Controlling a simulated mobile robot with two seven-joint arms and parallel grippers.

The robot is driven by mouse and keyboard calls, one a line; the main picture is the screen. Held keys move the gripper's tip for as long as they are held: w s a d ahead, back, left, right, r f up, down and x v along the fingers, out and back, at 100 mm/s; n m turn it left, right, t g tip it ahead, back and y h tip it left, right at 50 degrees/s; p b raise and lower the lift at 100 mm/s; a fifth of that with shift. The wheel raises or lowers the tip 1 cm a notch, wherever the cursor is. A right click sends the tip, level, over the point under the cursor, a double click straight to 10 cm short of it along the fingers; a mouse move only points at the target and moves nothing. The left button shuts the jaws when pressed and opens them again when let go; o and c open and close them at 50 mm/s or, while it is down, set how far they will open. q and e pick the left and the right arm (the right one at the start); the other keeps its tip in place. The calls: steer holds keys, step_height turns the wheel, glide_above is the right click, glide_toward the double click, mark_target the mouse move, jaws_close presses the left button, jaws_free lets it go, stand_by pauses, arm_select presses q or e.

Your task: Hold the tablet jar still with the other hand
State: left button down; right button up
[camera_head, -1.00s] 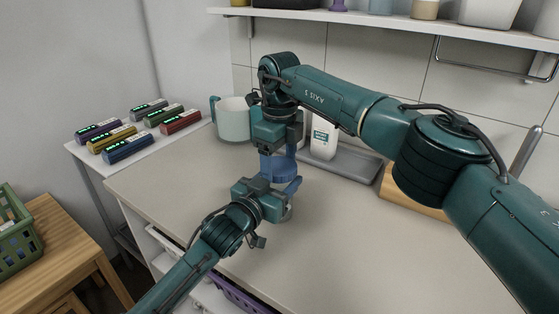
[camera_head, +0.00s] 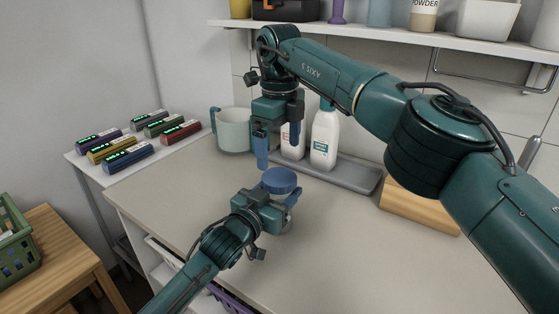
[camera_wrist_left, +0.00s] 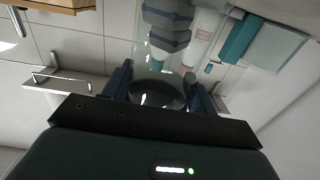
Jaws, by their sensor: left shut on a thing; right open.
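The tablet jar has a round blue lid (camera_head: 279,181) on top. Its body is mostly hidden behind my left gripper (camera_head: 284,200), which is shut on the jar low over the worktop. In the left wrist view the see-through jar (camera_wrist_left: 157,75) is between the left gripper's two fingers (camera_wrist_left: 158,92). My right gripper (camera_head: 278,145) is open and empty above the blue lid and a little behind it, fingers pointing down, apart from the lid. It also shows in the left wrist view (camera_wrist_left: 168,25).
A grey tray (camera_head: 345,174) with white bottles (camera_head: 325,138) stands behind the jar. A pale mug (camera_head: 234,130) is at the back left, a wooden block (camera_head: 418,205) at the right. A shelf (camera_head: 375,36) hangs above. The front right worktop (camera_head: 370,255) is clear.

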stand_by(0.3)
arm_select(q)
steer(key=shift+c, duration=1.9)
jaws_free()
steer(key=v, duration=1.3)
steer(key=shift+b, duration=0.45)
steer(key=shift+s, duration=0.15)
